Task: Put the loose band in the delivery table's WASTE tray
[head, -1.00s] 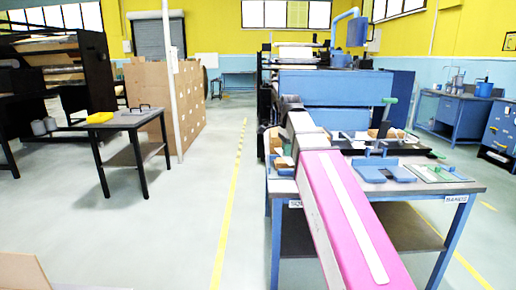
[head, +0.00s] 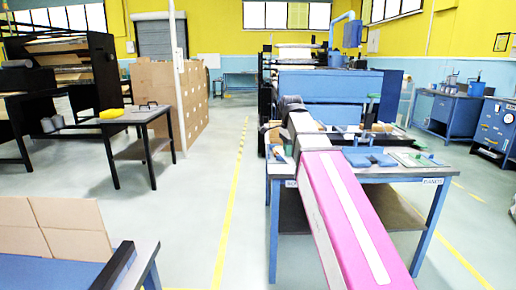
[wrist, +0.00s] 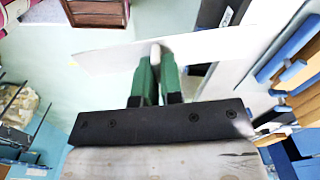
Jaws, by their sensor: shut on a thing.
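My gripper (wrist: 156,62) shows in the wrist view with its two green fingers close together, shut on a pale strip that looks like the loose band (wrist: 110,60). The band reaches out to both sides beyond the fingers. In the head view my pink arm hides the fingers and the band. I cannot make out a tray marked WASTE. Blue trays (head: 370,157) lie on the table ahead (head: 400,172), but I cannot tell whether it is the delivery table.
A blue surface (head: 50,272) with cardboard panels (head: 62,228) is close at the lower left. A small dark table (head: 140,118) with a yellow item (head: 112,112) stands further left. The floor between, along the yellow line (head: 232,185), is clear.

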